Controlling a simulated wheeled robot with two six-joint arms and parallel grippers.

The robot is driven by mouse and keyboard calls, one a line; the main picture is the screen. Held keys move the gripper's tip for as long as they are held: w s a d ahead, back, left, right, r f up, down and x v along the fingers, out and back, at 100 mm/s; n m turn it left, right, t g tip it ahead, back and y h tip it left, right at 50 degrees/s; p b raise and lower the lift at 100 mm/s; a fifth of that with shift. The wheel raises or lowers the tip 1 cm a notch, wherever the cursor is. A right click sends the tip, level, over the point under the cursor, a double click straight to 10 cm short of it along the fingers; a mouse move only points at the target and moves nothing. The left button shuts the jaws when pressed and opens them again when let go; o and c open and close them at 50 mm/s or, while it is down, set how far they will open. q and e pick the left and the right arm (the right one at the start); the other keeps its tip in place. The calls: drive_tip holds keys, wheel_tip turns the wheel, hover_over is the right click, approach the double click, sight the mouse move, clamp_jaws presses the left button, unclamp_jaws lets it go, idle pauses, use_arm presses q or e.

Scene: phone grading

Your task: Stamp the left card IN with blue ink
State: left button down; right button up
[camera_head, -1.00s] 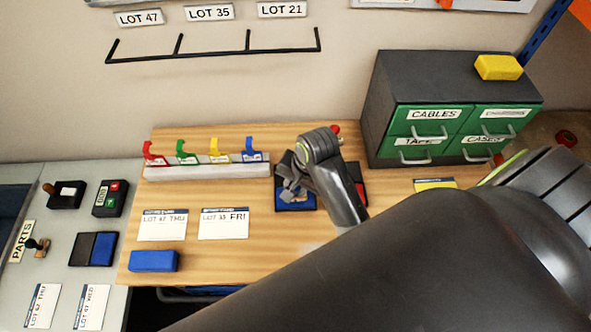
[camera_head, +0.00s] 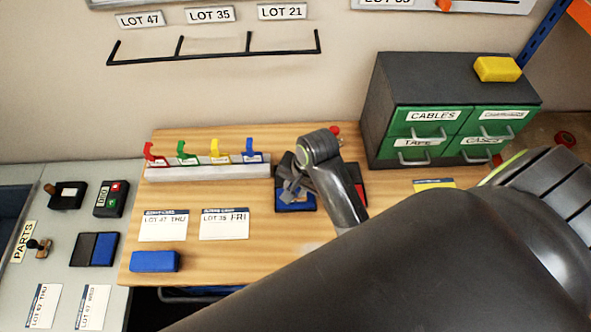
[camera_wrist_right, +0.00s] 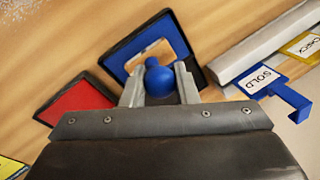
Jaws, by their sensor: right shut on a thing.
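My right gripper (camera_head: 293,187) is over the blue ink pad (camera_head: 297,206). In the right wrist view the gripper (camera_wrist_right: 160,84) is shut on the round blue knob of a stamp (camera_wrist_right: 159,82). The stamp's wooden block is at the blue pad (camera_wrist_right: 172,35); I cannot tell for sure whether it touches the ink. The left card (camera_head: 163,232), marked LOT 47 THU, lies flat on the wooden board. The card marked LOT 35 FRI (camera_head: 224,229) lies to its right. My left gripper is not in view.
A red ink pad (camera_wrist_right: 79,104) is beside the blue one. A rack (camera_head: 206,172) with red, green, yellow and blue hooks stands behind the cards. A blue block (camera_head: 154,261) lies in front of the left card. Green drawers (camera_head: 432,122) stand at the back right.

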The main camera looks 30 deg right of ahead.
drive_tip(key=shift+s+f, duration=0.1)
drive_tip(key=shift+s, duration=0.05)
drive_tip(key=shift+w+p+v, duration=0.1)
drive_tip(key=shift+p+v, duration=0.35)
drive_tip(key=shift+v, duration=0.2)
drive_tip(key=shift+w+p+v, duration=0.15)
drive_tip(key=shift+p+v, duration=0.3)
drive_tip(key=shift+v, duration=0.2)
drive_tip(key=shift+w+a+r, duration=0.15)
drive_tip(key=shift+a+r, duration=0.05)
drive_tip(key=shift+r, duration=0.2)
drive_tip(key=shift+w+a+v, duration=0.15)
drive_tip(key=shift+w+v, duration=0.05)
drive_tip(key=shift+v, duration=0.75)
drive_tip(key=shift+w+a+v, duration=0.1)
drive_tip(key=shift+w+v, duration=0.05)
drive_tip(key=shift+v, duration=0.8)
